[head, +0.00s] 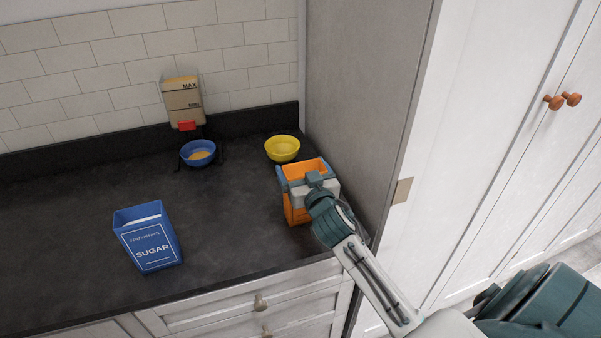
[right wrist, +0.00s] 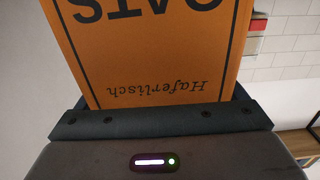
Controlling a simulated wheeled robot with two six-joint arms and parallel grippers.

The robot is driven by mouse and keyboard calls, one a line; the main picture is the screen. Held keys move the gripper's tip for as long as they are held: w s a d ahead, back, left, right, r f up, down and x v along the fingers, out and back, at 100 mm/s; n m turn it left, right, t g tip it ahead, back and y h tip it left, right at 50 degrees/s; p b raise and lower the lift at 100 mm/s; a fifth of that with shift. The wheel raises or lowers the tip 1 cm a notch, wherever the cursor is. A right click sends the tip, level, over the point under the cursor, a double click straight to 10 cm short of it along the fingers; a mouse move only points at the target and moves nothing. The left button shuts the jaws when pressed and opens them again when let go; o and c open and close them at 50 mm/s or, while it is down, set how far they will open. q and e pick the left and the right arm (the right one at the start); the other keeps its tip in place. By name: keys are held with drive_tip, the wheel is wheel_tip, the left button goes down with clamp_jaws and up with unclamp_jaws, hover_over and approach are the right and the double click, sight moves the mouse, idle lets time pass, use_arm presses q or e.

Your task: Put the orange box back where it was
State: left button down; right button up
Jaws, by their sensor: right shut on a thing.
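The orange box (head: 296,213) is at the right end of the dark counter, close to the tall side panel. In the right wrist view the orange box (right wrist: 150,50) fills the space between the jaws, its dark "OATS" and "Haferlisch" lettering upside down. My right gripper (head: 308,179) is shut on the box, with a finger along each side. The box looks upright; I cannot tell whether its bottom touches the counter. The gripper hides part of its near side. My left gripper is not in view.
A yellow bowl (head: 282,149) stands just behind the orange box. A blue bowl (head: 197,154) sits under a dispenser (head: 183,101) at the wall. A blue SUGAR box (head: 148,238) stands at the front left. The counter (head: 225,215) between it and the orange box is clear.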

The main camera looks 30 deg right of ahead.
drive_tip(key=o, duration=1.2)
drive_tip(key=shift+s+a, duration=0.1)
drive_tip(key=shift+s, duration=0.1)
drive_tip(key=shift+s+r, duration=0.15)
use_arm(q)
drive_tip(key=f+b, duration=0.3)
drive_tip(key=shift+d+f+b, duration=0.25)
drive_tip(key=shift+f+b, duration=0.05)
drive_tip(key=shift+b, duration=0.05)
use_arm(e)
drive_tip(key=v, duration=1.1)
drive_tip(key=shift+s+a, duration=0.2)
drive_tip(key=shift+s, duration=0.2)
